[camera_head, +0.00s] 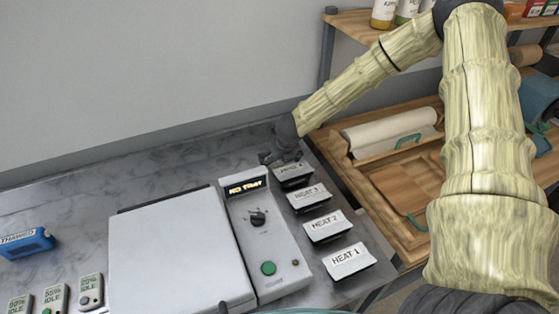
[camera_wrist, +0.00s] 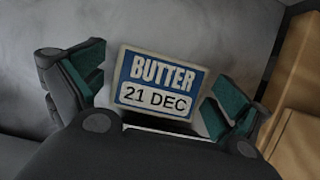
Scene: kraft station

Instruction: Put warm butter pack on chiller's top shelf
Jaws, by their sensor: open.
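The butter pack (camera_wrist: 158,82) is a blue and white block labelled "BUTTER 21 DEC" in the wrist view. It lies between the two green-padded fingers of my gripper (camera_wrist: 157,90), which are open. A gap shows on the right side; whether the left finger touches it is unclear. In the head view my gripper (camera_head: 272,157) is low at the back of the grey counter, just behind the rearmost heat tile. The pack is hidden there. I cannot identify a chiller or its top shelf in either view.
A grey machine (camera_head: 178,258) with a "NO TRAY" display stands beside a row of heat tiles (camera_head: 326,227). A blue "THAWED" block (camera_head: 26,243) and several idle timers are at left. Wooden shelving (camera_head: 352,26) with jars and a wooden tray unit (camera_head: 405,200) stand right.

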